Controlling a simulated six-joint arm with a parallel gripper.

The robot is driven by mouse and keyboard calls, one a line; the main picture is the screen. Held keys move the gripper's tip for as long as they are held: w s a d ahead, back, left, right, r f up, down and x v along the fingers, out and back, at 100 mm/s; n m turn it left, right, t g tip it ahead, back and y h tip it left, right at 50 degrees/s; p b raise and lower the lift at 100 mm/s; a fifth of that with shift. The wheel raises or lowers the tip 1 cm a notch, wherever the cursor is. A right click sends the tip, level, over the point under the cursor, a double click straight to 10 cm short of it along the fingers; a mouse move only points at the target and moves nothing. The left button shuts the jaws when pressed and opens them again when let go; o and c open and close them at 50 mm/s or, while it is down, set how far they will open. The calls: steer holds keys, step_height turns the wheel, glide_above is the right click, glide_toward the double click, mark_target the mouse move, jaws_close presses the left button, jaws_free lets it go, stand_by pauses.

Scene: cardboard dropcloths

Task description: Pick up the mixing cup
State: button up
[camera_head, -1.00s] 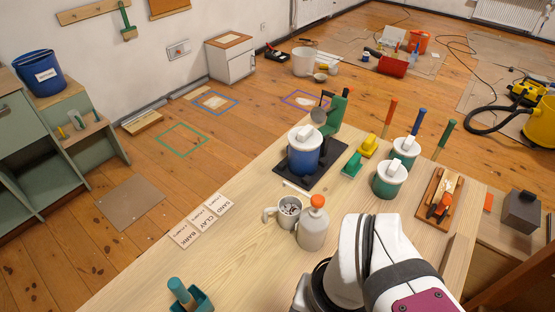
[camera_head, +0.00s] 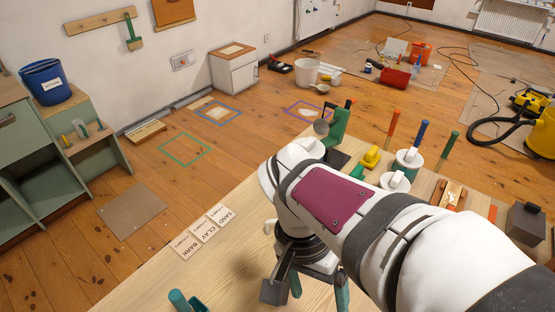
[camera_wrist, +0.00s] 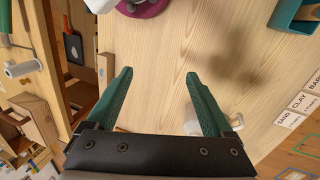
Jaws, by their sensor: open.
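The mixing cup cannot be made out for certain. The pale handled cup from the earlier head view is hidden behind my arm now. In the wrist view a small white shape (camera_wrist: 237,122) shows beside the right finger, mostly hidden; I cannot tell whether it is the cup. My gripper (camera_head: 318,290) points down over the table's front part in the head view. In the wrist view my gripper (camera_wrist: 159,75) has its two green fingers wide apart, with only bare wood between them.
A teal holder (camera_head: 188,301) stands at the table's front left. Label cards (camera_head: 204,232) lie along the left edge. White-lidded pots (camera_head: 408,160), a green stand (camera_head: 338,126) and tools are farther back, partly behind my arm. Bare tabletop (camera_wrist: 215,45) shows in the wrist view.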

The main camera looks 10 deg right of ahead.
steer(key=w+a+f+m+h, duration=0.1)
steer(key=w+a+f+h, duration=0.15)
steer(key=w, duration=0.35)
steer(key=w+a+f+m+h, duration=0.1)
steer(key=w+m+h, duration=0.15)
steer(key=w, duration=0.35)
steer(key=w+a+f+m+t+h, duration=0.2)
steer(key=w+a+f+t+h, duration=0.4)
steer(key=w+a+f, duration=0.4)
steer(key=shift+t+y, duration=0.4)
steer(key=shift+t, duration=0.3)
steer(key=x, duration=1.4)
steer(key=shift+s+d+r, duration=0.1)
steer(key=shift+s, duration=0.05)
jaws_close()
